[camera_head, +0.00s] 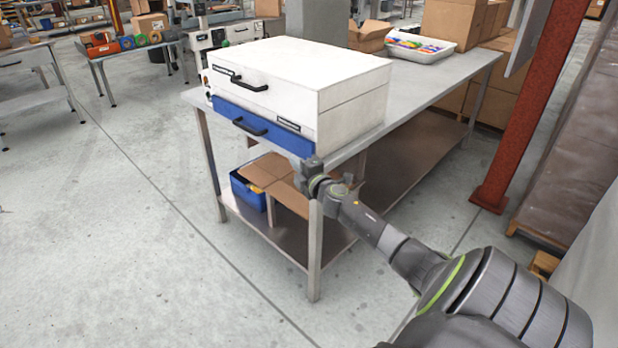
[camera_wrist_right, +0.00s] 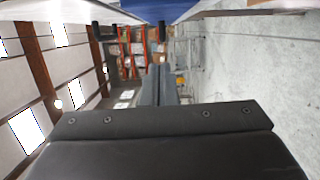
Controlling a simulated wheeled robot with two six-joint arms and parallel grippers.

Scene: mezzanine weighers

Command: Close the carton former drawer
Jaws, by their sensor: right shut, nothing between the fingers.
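The carton former (camera_head: 320,75) is a white box-shaped machine standing on a grey metal table. Its blue drawer (camera_head: 290,141) is low on the front and carries a black handle (camera_head: 249,127). The drawer front looks close to the white body; a small gap is hard to tell. My right gripper (camera_head: 311,165) is shut and empty, near the drawer's right end and just below it. I cannot tell whether it touches. My left gripper is out of view.
The table (camera_head: 420,92) has a lower shelf with a blue bin (camera_head: 247,192) and cardboard. A white tray (camera_head: 420,55) of colourful items stands at its far end. A red-brown post (camera_head: 530,105) rises at the right.

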